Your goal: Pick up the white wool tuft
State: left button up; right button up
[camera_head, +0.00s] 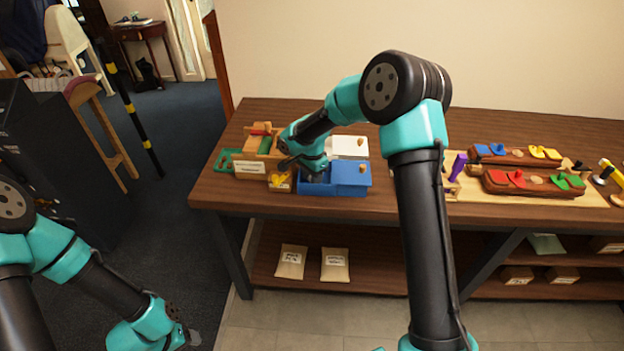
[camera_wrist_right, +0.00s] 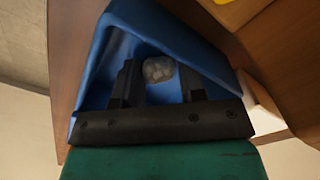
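The white wool tuft (camera_wrist_right: 158,69) looks like a small greyish-white ball inside the blue box (camera_wrist_right: 105,62) in the right wrist view. The blue box also shows in the head view (camera_head: 345,191), on the table's left part. My right gripper (camera_wrist_right: 158,78) reaches into the box with its two dark fingers apart. The tuft lies between and slightly beyond the fingertips, with visible gaps to both. In the head view my right gripper hides the tuft. My left gripper (camera_head: 188,337) hangs low at the bottom left, away from the table, and its opening is unclear.
A white box (camera_head: 348,147) stands behind the blue one. A wooden box (camera_head: 258,152), a green tray (camera_head: 226,162) and a small yellow item (camera_head: 279,182) are close on the left. A board with saddle-like brown blocks (camera_head: 535,183) lies to the right.

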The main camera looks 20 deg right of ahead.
jog(key=shift+c, duration=0.3)
jog(key=c, duration=0.5)
notch_tip(320, 180, up, 10)
jog(key=shift+r, duration=0.1)
dwell(0.3)
dwell(0.3)
